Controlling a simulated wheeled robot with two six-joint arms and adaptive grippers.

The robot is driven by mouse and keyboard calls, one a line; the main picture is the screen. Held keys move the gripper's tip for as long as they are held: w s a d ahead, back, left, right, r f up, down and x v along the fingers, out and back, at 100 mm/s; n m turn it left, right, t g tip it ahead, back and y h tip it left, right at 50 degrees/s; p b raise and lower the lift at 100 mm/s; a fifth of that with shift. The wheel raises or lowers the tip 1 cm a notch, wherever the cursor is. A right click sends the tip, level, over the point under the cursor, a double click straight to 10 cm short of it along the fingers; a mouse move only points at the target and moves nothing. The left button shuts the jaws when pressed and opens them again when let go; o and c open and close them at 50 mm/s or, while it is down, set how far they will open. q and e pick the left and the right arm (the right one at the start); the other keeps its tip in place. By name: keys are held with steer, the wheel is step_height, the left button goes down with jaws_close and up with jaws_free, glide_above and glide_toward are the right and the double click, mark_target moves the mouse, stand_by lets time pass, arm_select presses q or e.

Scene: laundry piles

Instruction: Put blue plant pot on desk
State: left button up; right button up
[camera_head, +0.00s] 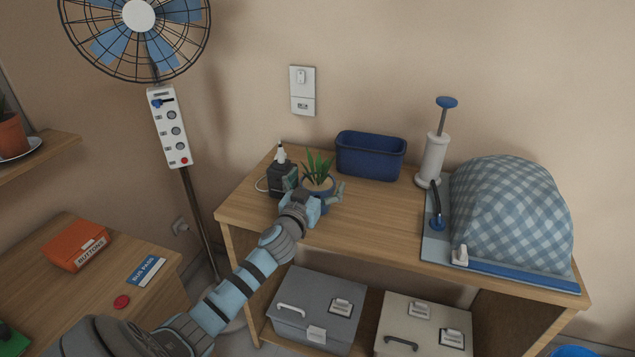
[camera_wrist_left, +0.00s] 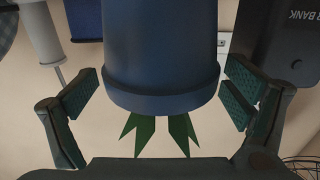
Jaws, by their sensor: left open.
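The blue plant pot (camera_head: 319,187) with a spiky green plant stands on the wooden table at the back wall. In the left wrist view the picture is turned over: the blue pot (camera_wrist_left: 160,60) fills the middle, with its leaves pointing down. My left gripper (camera_head: 317,192) is at the pot, with its fingers (camera_wrist_left: 165,92) open, one on each side of it. Gaps show between both fingers and the pot. A wooden desk (camera_head: 60,275) stands at lower left. My right gripper is not in view.
A dark power bank (camera_head: 283,180) stands close left of the pot. A blue planter box (camera_head: 370,156), a white pump (camera_head: 434,155) and a checked cloth dome (camera_head: 510,210) share the table. The desk holds an orange buttons box (camera_head: 77,245) and a bus pass (camera_head: 146,270).

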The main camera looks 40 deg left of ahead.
arm_select(q)
steer(key=v, duration=1.2)
steer(key=s+d+f+m+g+h, duration=0.1)
steer(key=d+f+g, duration=0.15)
steer(key=f, duration=0.65)
steer(key=s+d+f+m+g+h, duration=0.1)
steer(key=s+d+f+g+h, duration=0.15)
steer(key=f, duration=0.75)
steer(key=s+d+f+m+g, duration=0.1)
steer(key=s+f+g, duration=0.2)
steer(key=s+f, duration=0.55)
steer(key=s+d+f+g, duration=0.15)
steer(key=s+f, duration=0.25)
steer(key=f, duration=0.9)
steer(key=s+d+f+g, duration=0.1)
steer(key=s+f, duration=0.3)
steer(key=s, duration=0.4)
steer(key=s+d+f+g+h, duration=0.1)
steer(key=s+d+f+g, duration=0.1)
steer(key=s, duration=0.6)
steer(key=s+d+f+g, duration=0.2)
steer(key=s+f+g, duration=0.1)
steer(key=s+f, duration=0.3)
steer(key=shift+s+d+m+g, duration=0.15)
steer(key=shift+s+m+g, duration=0.25)
steer(key=shift+s, duration=0.8)
